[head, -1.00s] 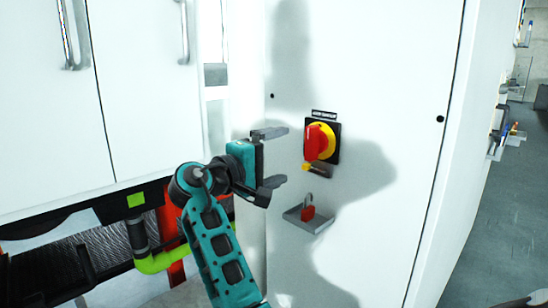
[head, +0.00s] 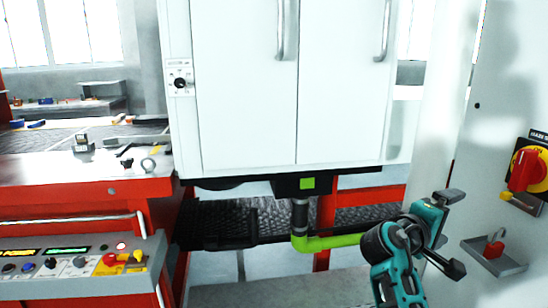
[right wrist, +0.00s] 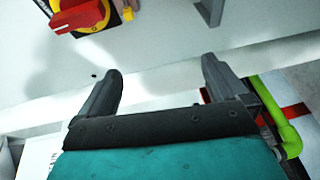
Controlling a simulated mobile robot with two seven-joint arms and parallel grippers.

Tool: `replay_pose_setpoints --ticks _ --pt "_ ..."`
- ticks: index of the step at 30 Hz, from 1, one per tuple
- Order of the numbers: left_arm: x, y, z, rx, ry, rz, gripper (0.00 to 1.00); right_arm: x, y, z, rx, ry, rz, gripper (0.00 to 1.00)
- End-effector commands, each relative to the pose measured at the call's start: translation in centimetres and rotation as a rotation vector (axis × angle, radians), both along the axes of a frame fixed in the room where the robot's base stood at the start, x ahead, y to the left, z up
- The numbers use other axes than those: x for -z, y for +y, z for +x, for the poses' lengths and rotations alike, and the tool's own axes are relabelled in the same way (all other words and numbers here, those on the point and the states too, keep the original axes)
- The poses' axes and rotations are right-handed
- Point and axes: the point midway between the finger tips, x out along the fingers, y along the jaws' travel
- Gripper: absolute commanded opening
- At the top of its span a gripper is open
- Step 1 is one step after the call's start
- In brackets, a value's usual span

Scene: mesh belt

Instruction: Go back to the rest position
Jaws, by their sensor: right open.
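My right gripper (head: 452,232) is teal with dark fingers, at the lower right of the head view. It is open and empty, in front of the white cabinet (head: 480,150) and apart from the switch and padlock. In the right wrist view both fingers (right wrist: 160,90) stand wide apart with nothing between them. The red rotary switch on a yellow plate (head: 527,170) is on the cabinet at the right edge; it also shows at the top left of the right wrist view (right wrist: 85,15). My left gripper is in neither view.
A red padlock (head: 493,248) sits on a small grey shelf (head: 510,266) below the switch. A white double-door cabinet (head: 245,110) stands over a dark mesh belt (head: 220,219). A lime-green pipe (head: 335,241) runs below it. A control panel (head: 75,262) with buttons is at lower left.

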Motion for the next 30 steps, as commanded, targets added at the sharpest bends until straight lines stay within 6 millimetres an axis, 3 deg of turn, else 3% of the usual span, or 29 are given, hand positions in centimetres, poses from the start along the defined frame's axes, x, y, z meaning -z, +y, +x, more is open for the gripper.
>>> replay_pose_setpoints --ticks 1,3,8,12,15,18,22,26,30 --pt "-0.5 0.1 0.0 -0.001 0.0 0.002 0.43 3.2 0.7 -0.1 -0.089 0.011 0.045 1.0" --pt "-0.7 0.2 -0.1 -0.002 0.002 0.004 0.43 7.3 2.2 -0.2 -0.213 0.002 0.131 1.0" --pt "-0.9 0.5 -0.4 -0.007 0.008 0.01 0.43 16.0 6.5 -2.9 -0.444 -0.026 0.392 1.0" --pt "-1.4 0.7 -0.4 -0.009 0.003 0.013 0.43 22.0 10.9 -7.7 -0.577 -0.068 0.684 1.0" --pt "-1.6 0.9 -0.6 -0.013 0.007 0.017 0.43 24.9 14.0 -12.0 -0.622 -0.111 0.913 1.0" --pt "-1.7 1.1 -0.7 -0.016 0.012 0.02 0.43 26.6 16.5 -16.2 -0.625 -0.162 1.126 1.0" --pt "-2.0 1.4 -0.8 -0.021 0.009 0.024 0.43 27.4 18.6 -20.3 -0.593 -0.221 1.333 1.0" --pt "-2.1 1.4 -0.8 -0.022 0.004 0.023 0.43 27.5 19.6 -22.4 -0.562 -0.261 1.44 1.0" --pt "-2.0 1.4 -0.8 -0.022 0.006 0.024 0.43 27.5 19.8 -22.8 -0.554 -0.274 1.467 1.0"
